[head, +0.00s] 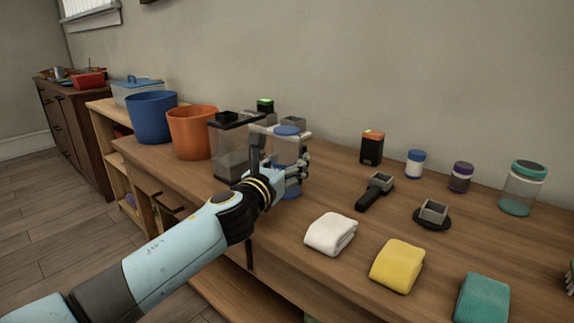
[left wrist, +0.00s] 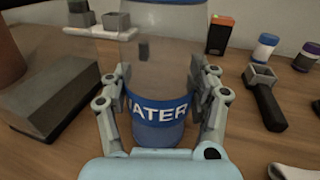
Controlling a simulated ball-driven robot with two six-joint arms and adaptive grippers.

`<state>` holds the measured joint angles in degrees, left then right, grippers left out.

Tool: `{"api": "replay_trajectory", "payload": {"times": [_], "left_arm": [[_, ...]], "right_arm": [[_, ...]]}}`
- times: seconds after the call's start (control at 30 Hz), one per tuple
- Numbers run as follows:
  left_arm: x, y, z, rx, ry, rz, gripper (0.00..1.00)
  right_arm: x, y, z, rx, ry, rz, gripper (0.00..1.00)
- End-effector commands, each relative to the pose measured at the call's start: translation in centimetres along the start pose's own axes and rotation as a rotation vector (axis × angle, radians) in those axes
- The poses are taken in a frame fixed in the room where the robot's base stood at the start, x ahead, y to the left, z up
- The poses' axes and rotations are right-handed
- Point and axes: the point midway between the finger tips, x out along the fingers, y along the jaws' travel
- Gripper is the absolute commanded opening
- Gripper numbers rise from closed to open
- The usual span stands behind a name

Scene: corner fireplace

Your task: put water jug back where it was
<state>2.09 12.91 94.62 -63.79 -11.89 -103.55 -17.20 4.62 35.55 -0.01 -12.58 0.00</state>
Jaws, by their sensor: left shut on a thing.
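The water jug (left wrist: 158,113) is a clear cylinder with a blue band lettered "ATER" in the left wrist view. In the head view its blue lid (head: 287,130) shows above my left gripper (head: 296,172). My left gripper's fingers close on both sides of the jug in the left wrist view (left wrist: 162,100). The jug is upright at the wooden table (head: 330,195); whether its base touches the wood I cannot tell. The gripper hides part of the jug in the head view. My right gripper is not in view.
A clear dark-topped container (head: 232,160) stands close left of the jug, with an orange bucket (head: 192,135) and a blue bucket (head: 152,117) beyond. To the right are a black scoop (head: 374,192), a white cloth (head: 330,233) and a yellow cloth (head: 397,266). Bare wood lies between them.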

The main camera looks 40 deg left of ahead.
Motion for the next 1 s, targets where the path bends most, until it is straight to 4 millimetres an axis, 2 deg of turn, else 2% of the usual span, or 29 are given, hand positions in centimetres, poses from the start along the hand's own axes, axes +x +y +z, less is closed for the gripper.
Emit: {"api": "replay_trajectory", "payload": {"times": [0.03, 0.2, 0.23, 0.57, 0.67, 1.0], "left_arm": [[0.0, 0.0, -0.3, 0.000, 0.001, 0.000, 0.61], [0.0, 0.0, -0.1, 0.000, 0.001, 0.000, 0.83], [0.0, 0.0, -0.1, 0.000, 0.001, 0.000, 0.85], [0.0, 0.0, 0.4, 0.000, 0.000, 0.000, 0.85], [-1.4, 0.0, 0.1, 0.002, 0.003, 0.000, 0.85], [-9.0, 0.0, 0.0, 0.001, 0.004, 0.000, 0.85]], "right_arm": [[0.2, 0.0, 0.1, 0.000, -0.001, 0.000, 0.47], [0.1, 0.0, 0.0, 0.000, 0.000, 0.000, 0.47], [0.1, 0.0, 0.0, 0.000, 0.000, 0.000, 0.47], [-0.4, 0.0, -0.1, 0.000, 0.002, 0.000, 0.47], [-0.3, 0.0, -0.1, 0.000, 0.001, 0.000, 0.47], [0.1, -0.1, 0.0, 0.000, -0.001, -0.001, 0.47]]}}
